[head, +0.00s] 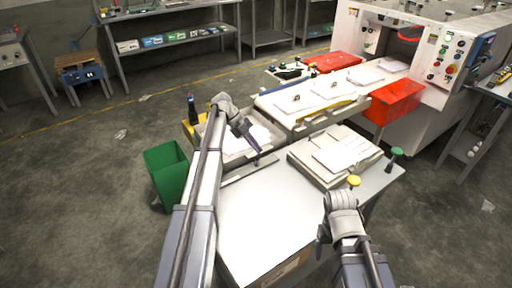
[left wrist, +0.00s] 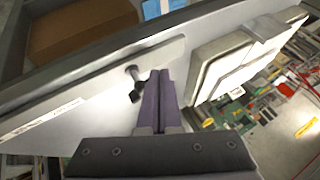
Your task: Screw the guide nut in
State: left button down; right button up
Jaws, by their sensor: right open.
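In the left wrist view a small dark knob on a short metal stem (left wrist: 137,88), which looks like the guide nut, stands at a long pale guide bar (left wrist: 85,80). The bar (head: 240,174) also shows along the back edge of the white table in the head view, where I cannot make out the knob. My left gripper (head: 255,147) points down above the bar. Its purple fingers (left wrist: 160,75) are together, just right of the knob; I see nothing between them, and contact is unclear. My right gripper (head: 325,236) is open near the table's right side, its fingers partly hidden.
The white table (head: 262,222) is mostly clear. A pale block (head: 345,155) stands at its right, with a yellow knob (head: 354,181) and a green knob (head: 396,153) nearby. A green bin (head: 166,170) stands at left. Red trays (head: 396,98) flank the machine behind.

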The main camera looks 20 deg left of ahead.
pick_arm(q)
jog(key=shift+d, duration=0.1)
dwell(0.6)
jog(key=shift+w+d, duration=0.25)
jog(key=shift+d, duration=0.45)
jog(key=shift+w+a, duration=0.1)
